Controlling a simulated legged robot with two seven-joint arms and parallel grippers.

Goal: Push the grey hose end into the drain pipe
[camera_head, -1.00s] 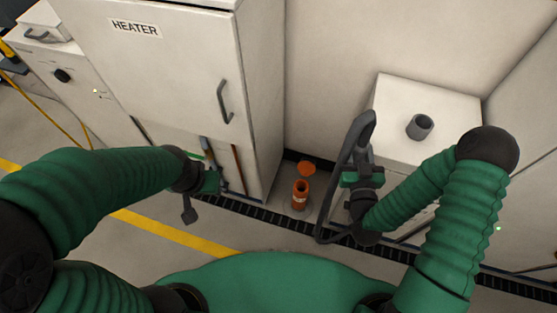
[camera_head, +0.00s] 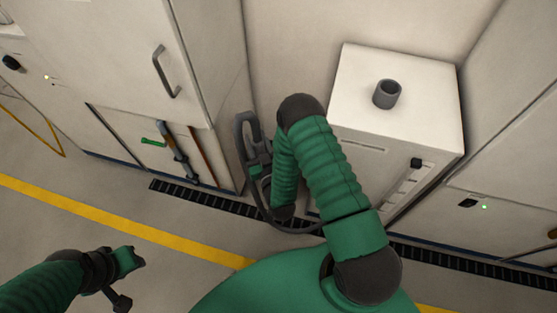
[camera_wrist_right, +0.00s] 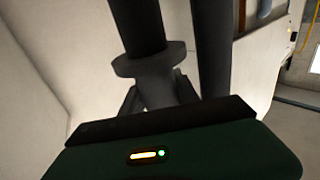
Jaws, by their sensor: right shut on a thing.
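My right gripper (camera_head: 262,172) is shut on the grey hose end (camera_head: 265,148), largely behind my own right arm. The dark grey hose (camera_head: 242,140) loops up beside the gripper and down in front of it. In the right wrist view the flanged hose end (camera_wrist_right: 150,63) stands between the fingers, and another stretch of hose (camera_wrist_right: 211,45) runs beside it. No drain pipe shows on the floor; my right arm and the hose cover part of that area. My left gripper (camera_head: 138,258) is low at the left, empty and far from the hose; its jaws are unclear.
A white box (camera_head: 360,65) with an open grey stub (camera_head: 387,94) on top stands right of my right arm. A tall white cabinet (camera_head: 210,60) with a handle stands at left. A dark floor grate (camera_head: 205,198) runs along the units. The floor at left is clear.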

